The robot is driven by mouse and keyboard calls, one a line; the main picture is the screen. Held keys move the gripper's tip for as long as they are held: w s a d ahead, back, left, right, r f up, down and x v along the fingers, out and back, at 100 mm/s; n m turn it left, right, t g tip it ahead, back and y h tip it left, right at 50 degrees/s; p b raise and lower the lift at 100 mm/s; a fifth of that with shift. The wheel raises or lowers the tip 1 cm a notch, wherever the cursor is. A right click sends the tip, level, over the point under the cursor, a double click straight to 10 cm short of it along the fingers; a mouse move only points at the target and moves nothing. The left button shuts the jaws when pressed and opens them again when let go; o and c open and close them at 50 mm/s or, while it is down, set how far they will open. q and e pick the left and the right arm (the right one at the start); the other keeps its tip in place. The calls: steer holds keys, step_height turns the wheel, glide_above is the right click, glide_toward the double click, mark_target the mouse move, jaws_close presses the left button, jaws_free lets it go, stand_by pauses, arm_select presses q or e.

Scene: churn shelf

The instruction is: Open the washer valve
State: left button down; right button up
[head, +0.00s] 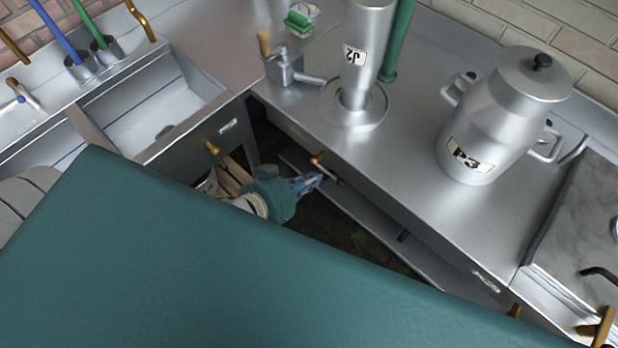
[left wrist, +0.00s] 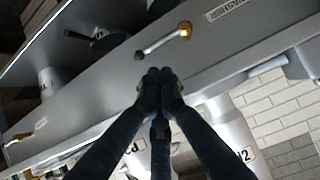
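The washer valve (left wrist: 163,40) shows in the left wrist view beside a plate reading WASHER (left wrist: 230,8). It has a brass hub, a pale lever and a dark knob at the lever's end. In the head view a brass-hubbed valve (head: 318,159) sits on the counter's front face. My left gripper (head: 318,180) is close by it, partly hidden by my arm. In the left wrist view the dark fingertips (left wrist: 159,74) are together, with nothing seen between them, just beside the knob. Whether they touch the knob I cannot tell. My right gripper is not in view.
A sink (head: 160,110) is at the left. A low shelf (head: 375,235) runs under the counter.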

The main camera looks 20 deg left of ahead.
arm_select(q)
steer(key=x, duration=0.6)
steer(key=shift+w+f, duration=0.2)
steer(key=shift+f, duration=0.1)
